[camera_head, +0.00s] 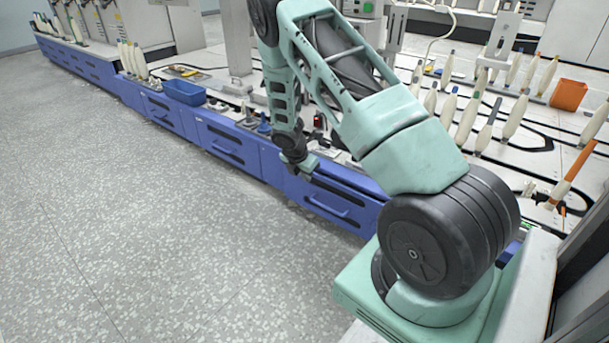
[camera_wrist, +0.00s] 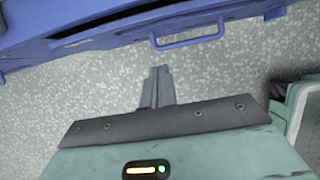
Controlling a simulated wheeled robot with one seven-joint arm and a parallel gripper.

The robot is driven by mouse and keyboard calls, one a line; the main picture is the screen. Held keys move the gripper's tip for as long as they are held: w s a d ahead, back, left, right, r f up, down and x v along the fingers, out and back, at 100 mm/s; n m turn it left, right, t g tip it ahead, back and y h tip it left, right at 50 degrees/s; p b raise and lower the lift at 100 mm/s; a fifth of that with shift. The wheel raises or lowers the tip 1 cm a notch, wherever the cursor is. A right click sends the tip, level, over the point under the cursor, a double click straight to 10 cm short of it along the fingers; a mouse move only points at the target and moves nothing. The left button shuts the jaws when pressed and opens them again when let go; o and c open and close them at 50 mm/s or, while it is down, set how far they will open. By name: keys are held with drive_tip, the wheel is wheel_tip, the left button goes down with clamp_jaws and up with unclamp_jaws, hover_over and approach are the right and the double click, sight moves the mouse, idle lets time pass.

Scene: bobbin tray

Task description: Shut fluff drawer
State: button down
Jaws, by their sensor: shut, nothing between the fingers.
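A row of blue drawers runs along the front of the long machine. The drawer nearest my gripper has a blue front (camera_head: 345,207) with a bar handle (camera_head: 325,207). A dark gap runs along its upper side; I cannot tell how far it stands out. In the wrist view, a blue front (camera_wrist: 120,32) with a bar handle (camera_wrist: 187,40) and a dark slot crosses the top. My gripper (camera_head: 298,168) hangs in front of the drawer row, near the left end of this drawer. In the wrist view its fingers (camera_wrist: 157,72) are together and empty, over the floor and apart from the handle.
The speckled floor (camera_head: 130,220) in front of the drawers is clear. A blue bin (camera_head: 184,92) stands on the machine ledge farther left. My arm hides part of the machine.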

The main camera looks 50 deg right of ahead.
sight(320, 175)
drive_tip(key=d+f+b, duration=0.3)
drive_tip(key=d+f, duration=0.1)
drive_tip(key=shift+w+f, duration=0.1)
drive_tip(key=shift+w, duration=0.05)
drive_tip(key=shift+w+d, duration=0.1)
drive_tip(key=shift+d, duration=0.65)
drive_tip(key=shift+d+r, duration=0.1)
drive_tip(key=shift+r, duration=0.15)
drive_tip(key=shift+d+r+p, duration=0.15)
drive_tip(key=shift+d+p, duration=0.4)
drive_tip(key=shift+p, duration=0.2)
drive_tip(key=shift+d+p, duration=0.65)
drive_tip(key=shift+d, duration=0.15)
